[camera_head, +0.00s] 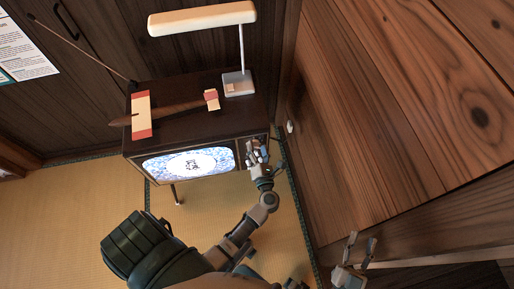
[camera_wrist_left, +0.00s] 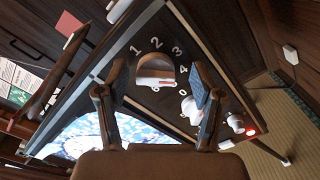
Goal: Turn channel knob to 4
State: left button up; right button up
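The television (camera_head: 200,142) stands on thin legs with its screen lit. In the left wrist view its dark panel carries the channel knob (camera_wrist_left: 155,76), with a pale front part and a dark rounded body. The white numerals 1, 2, 3, 4 and 0 run around it, the 4 (camera_wrist_left: 183,69) beside my right-hand finger in that view. I cannot tell which numeral the knob points at. My left gripper (camera_head: 257,153) is at the panel right of the screen; its fingers, also in the left wrist view (camera_wrist_left: 157,80), are spread on either side of the knob. My right gripper (camera_head: 362,245) is open and empty, away from the television.
A smaller white knob (camera_wrist_left: 190,110), another knob (camera_wrist_left: 236,123) and a red light (camera_wrist_left: 251,131) sit lower on the panel. A wooden cabinet wall (camera_head: 390,110) closes the right; tatami (camera_head: 90,215) is free at left.

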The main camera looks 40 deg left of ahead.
pick_arm(q)
jog(key=v, duration=0.7)
jog(key=shift+s+d, duration=0.15)
jog(key=shift+d, duration=0.15)
jog(key=shift+a, duration=0.1)
